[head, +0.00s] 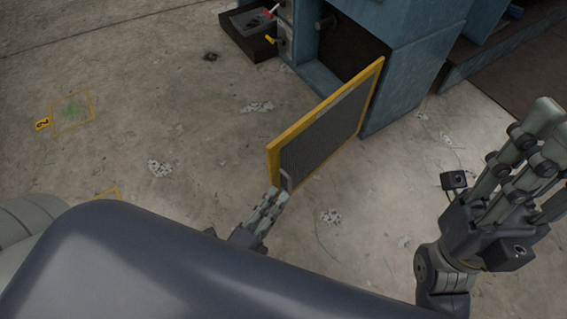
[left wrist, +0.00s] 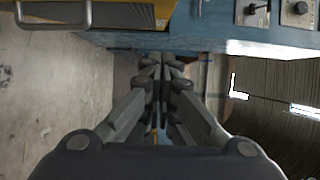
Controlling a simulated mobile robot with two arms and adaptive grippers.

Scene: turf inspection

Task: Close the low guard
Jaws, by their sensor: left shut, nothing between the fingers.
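The low guard (head: 325,128) is a dark mesh panel in a yellow frame. In the head view it stands swung out from the lower opening of the blue machine (head: 405,50). A small grey handle (head: 286,181) sits near its outer lower corner. My left gripper (head: 277,196) is shut and empty, close to that handle. In the left wrist view the shut fingers (left wrist: 161,68) are right of the handle (left wrist: 54,22) and the yellow-framed mesh (left wrist: 120,14); whether they touch the guard cannot be told. My right gripper (head: 543,128) is raised at the right, open and empty, away from the guard.
A dark open box (head: 246,32) stands by the machine, near red and yellow levers (head: 271,39). A yellow floor marking (head: 72,111) with a numbered tag lies at the left. The concrete floor left of the guard is mostly clear, with pale speckled patches.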

